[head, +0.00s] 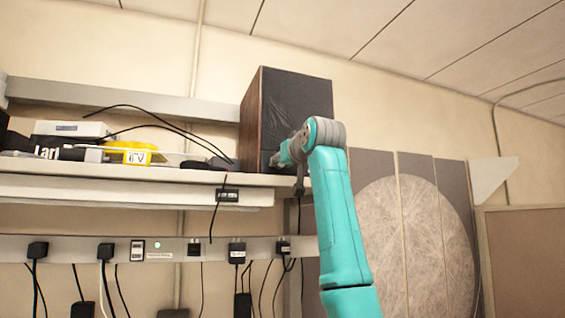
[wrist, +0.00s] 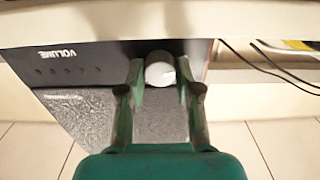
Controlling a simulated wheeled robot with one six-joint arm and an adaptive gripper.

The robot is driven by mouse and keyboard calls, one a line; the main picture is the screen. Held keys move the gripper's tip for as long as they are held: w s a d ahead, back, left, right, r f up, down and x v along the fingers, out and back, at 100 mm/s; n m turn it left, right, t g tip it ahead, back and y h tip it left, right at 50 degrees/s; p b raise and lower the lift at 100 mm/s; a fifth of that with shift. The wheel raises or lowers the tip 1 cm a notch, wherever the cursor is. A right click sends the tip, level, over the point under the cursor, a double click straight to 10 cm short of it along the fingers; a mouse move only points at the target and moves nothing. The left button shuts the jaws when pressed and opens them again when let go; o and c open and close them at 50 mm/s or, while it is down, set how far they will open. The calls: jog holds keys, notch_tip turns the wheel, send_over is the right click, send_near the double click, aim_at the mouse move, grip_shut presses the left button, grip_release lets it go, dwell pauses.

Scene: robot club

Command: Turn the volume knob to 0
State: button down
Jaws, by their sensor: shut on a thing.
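The volume knob (wrist: 160,72) is a round, pale knob on the speaker's dark front panel, seen in the wrist view. My gripper (wrist: 160,80) has one finger on each side of the knob and is shut on it. The word VOLUME and a row of small dots show on the panel to the left, upside down. Any pointer mark on the knob is too small to tell. In the head view the speaker (head: 290,100) is a tall box with a dark front and brown wood side. My gripper (head: 280,158) is at its lower front, and my arm hides the knob there.
The speaker stands on a white shelf (head: 150,175). To its left are a yellow device (head: 130,152), a white box (head: 75,129) and black cables. A power strip (head: 60,247) with several plugs runs below. Large grey panels (head: 400,220) stand at right.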

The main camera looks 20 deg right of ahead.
jog(key=c, duration=1.1)
grip_release()
jog(key=s, duration=1.2)
